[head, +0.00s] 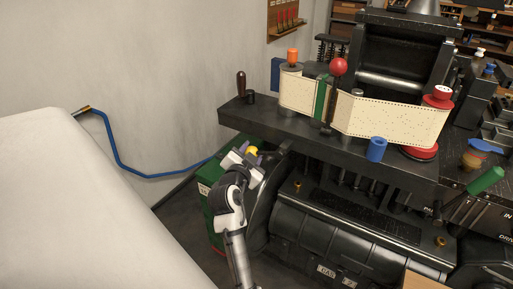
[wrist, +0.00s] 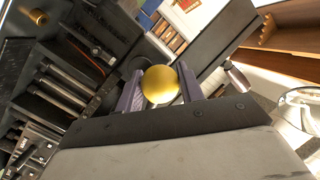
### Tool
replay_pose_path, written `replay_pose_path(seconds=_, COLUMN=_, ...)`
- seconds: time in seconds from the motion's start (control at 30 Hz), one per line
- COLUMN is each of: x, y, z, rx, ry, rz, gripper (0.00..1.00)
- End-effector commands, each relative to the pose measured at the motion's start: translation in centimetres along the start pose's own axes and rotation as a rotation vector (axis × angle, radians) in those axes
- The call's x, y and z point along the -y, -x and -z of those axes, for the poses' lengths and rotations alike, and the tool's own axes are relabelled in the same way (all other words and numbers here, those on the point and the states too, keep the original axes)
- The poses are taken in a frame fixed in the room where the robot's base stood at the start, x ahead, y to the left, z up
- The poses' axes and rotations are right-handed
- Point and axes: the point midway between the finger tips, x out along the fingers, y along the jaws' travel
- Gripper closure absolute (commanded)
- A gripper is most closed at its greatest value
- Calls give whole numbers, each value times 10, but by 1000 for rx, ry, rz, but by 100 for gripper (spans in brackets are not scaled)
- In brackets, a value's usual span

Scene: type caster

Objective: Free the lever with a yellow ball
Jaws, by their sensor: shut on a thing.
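The yellow ball (wrist: 160,84) of the lever sits between the two fingers of my gripper (wrist: 160,90) in the wrist view. The fingers are shut on it, one on each side. In the head view the yellow ball (head: 252,151) shows as a small patch at my gripper (head: 246,158), below the left part of the black machine's shelf. The lever's rod and its base are hidden by my gripper and wrist.
The black machine (head: 340,240) fills the right, with a red ball lever (head: 339,66) and a paper tape (head: 395,122) on its shelf. A green box (head: 212,205) stands left of my arm. A blue hose (head: 150,176) runs along the wall. A green handle (head: 486,181) sticks out right.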

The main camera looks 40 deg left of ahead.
Motion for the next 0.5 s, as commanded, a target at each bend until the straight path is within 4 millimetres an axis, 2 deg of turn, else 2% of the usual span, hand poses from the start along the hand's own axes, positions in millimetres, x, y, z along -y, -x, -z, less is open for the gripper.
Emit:
replay_pose_path(seconds=0.17, x=-6, y=-4, z=-10, rx=20, ry=115, rz=-32, gripper=100)
replay_pose_path(seconds=0.5, x=-34, y=-2, z=-21, rx=75, ry=425, rz=-109, gripper=100)
